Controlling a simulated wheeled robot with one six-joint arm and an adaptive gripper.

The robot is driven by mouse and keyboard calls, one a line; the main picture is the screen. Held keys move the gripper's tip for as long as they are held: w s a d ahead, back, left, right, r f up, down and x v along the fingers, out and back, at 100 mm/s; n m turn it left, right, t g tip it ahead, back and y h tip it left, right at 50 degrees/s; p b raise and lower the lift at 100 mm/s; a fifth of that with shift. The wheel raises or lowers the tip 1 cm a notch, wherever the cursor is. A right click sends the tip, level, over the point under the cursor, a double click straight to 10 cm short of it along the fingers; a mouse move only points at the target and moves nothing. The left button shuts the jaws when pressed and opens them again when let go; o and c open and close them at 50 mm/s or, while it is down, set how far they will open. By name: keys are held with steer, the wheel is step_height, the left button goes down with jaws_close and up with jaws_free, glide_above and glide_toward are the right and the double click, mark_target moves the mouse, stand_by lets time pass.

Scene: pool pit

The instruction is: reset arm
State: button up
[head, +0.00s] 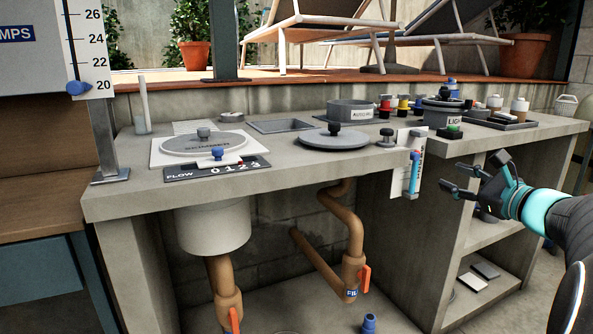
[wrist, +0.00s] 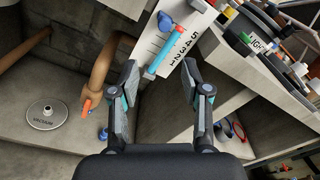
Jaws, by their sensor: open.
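My gripper (head: 470,175) is at the right in the head view, in front of the concrete counter's front edge and its open shelves. Its two fingers are spread apart and nothing is between them. In the wrist view my gripper (wrist: 158,85) is also open and empty. Past the fingertips, a white scale with a blue tube (wrist: 165,52) hangs at the counter's front edge. The same scale with its blue tube (head: 413,172) is left of my gripper in the head view, apart from it.
The concrete counter (head: 290,172) carries a skimmer lid (head: 203,143), a flow counter (head: 217,168), a round grey lid (head: 333,138) and a lidded pot (head: 443,112). Below are brown pipes with orange handles (head: 364,278) and shelves (head: 490,235). The wrist view shows a vacuum disc (wrist: 46,114).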

steer(key=s+a+f+n+g, duration=0.1)
steer(key=s+f+n+g, duration=0.1)
steer(key=f, duration=0.3)
steer(key=s+a+f+n+g, duration=0.2)
steer(key=f+n+g, duration=0.1)
steer(key=f, duration=0.2)
steer(key=s+a+f+n+g+h+p, duration=0.1)
steer(key=s+a+f+n+g+h, duration=0.2)
steer(key=s+a+f+n+g, duration=0.5)
steer(key=s+a+r+n+t+h+p, duration=0.1)
steer(key=s+a+n+h+p, duration=0.1)
steer(key=s+a+n, duration=1)
steer(key=shift+s+r+n+t, duration=0.4)
steer(key=shift+s, duration=0.5)
steer(key=shift+a, duration=0.1)
